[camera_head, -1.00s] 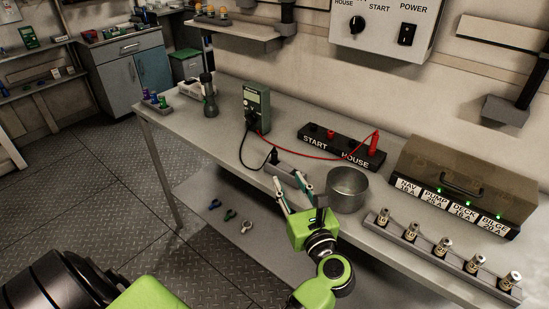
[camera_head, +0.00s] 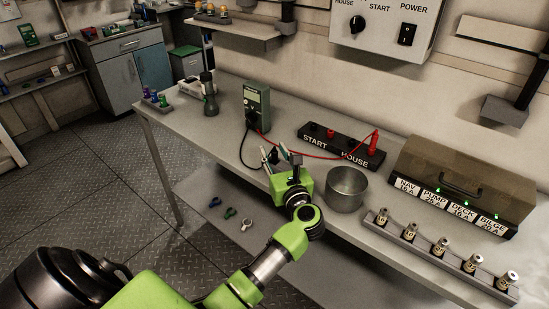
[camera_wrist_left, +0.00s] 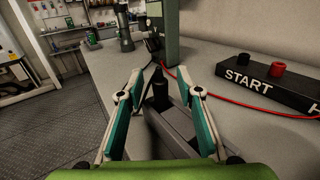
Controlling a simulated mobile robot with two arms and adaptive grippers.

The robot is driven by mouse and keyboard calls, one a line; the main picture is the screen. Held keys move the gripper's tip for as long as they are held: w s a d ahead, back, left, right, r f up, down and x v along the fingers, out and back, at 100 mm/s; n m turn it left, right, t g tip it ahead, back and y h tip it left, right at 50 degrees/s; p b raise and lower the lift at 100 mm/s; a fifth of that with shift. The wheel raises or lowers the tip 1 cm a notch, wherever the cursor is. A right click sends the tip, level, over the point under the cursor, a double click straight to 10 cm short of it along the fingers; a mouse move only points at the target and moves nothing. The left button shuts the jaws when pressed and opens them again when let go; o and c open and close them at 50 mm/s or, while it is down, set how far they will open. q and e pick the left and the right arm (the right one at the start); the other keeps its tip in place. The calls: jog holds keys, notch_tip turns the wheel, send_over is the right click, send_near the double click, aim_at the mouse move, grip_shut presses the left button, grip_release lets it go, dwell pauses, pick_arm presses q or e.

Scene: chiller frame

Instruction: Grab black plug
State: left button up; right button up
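The black plug (camera_wrist_left: 160,92) stands upright in a grey holder (camera_wrist_left: 176,128) on the bench, seen between my fingers in the left wrist view. In the head view the plug (camera_head: 273,156) is small and partly hidden by my fingers. My left gripper (camera_head: 275,151) is over the front part of the bench at the plug; it also shows in the left wrist view (camera_wrist_left: 160,76). Its teal-padded fingers are open, one on each side of the plug, with gaps visible. A black lead runs from the plug area to the green multimeter (camera_head: 256,105). My right gripper is not in view.
A metal pot (camera_head: 346,188) stands just right of my left gripper. The START/HOUSE terminal block (camera_head: 341,146) lies behind, with a red plug (camera_head: 374,141) and red lead. A flashlight (camera_head: 209,96) stands to the left. The bench left of the gripper is clear.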

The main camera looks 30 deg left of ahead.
pick_arm(q)
grip_shut()
